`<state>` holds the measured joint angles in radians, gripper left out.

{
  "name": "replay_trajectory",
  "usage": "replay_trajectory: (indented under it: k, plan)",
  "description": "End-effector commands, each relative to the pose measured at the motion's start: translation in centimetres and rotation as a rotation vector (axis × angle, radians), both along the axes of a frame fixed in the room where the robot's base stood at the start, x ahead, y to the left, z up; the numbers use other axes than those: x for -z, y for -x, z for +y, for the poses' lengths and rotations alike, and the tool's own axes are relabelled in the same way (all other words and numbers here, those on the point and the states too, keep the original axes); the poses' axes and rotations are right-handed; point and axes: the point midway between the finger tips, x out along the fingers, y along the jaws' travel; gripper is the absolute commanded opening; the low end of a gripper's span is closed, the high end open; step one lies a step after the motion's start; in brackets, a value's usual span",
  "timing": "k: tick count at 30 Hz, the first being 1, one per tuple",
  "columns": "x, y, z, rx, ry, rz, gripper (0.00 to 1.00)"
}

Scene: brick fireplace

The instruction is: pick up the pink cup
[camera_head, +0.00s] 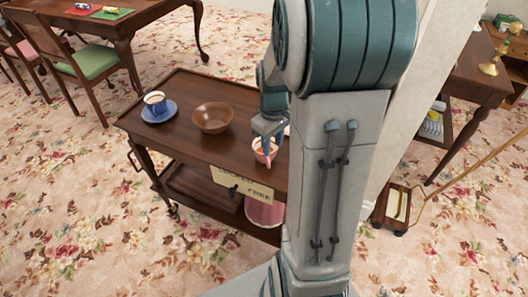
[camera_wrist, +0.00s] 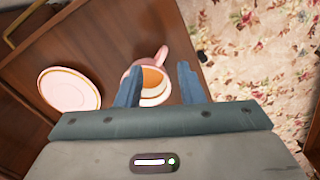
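The pink cup (camera_head: 261,156) stands on the top of the dark wooden cart (camera_head: 190,95), near its front edge. In the wrist view the pink cup (camera_wrist: 162,54) holds an orange-brown drink, and its handle points up in the picture. My gripper (camera_head: 268,140) points down over the cup. In the wrist view my gripper (camera_wrist: 160,72) is open, with the cup between the fingers. The left finger overlaps the cup's left side; a gap shows at the right finger. Contact cannot be told. My arm hides the cart's right end.
A pink saucer (camera_wrist: 68,90) lies left of the cup in the wrist view. A sign (camera_head: 243,183) hangs at the cart's front. Carpet is open around it.

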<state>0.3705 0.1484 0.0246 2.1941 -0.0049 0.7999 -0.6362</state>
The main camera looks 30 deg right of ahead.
Motion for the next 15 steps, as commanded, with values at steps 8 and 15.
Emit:
replay_trajectory:
  k: [8,15]
  plan:
    - [4.3,0.0,0.0,0.002,-0.001,0.001,0.34]
    - [6.4,0.0,0.5,0.001,-0.002,0.005,0.34]
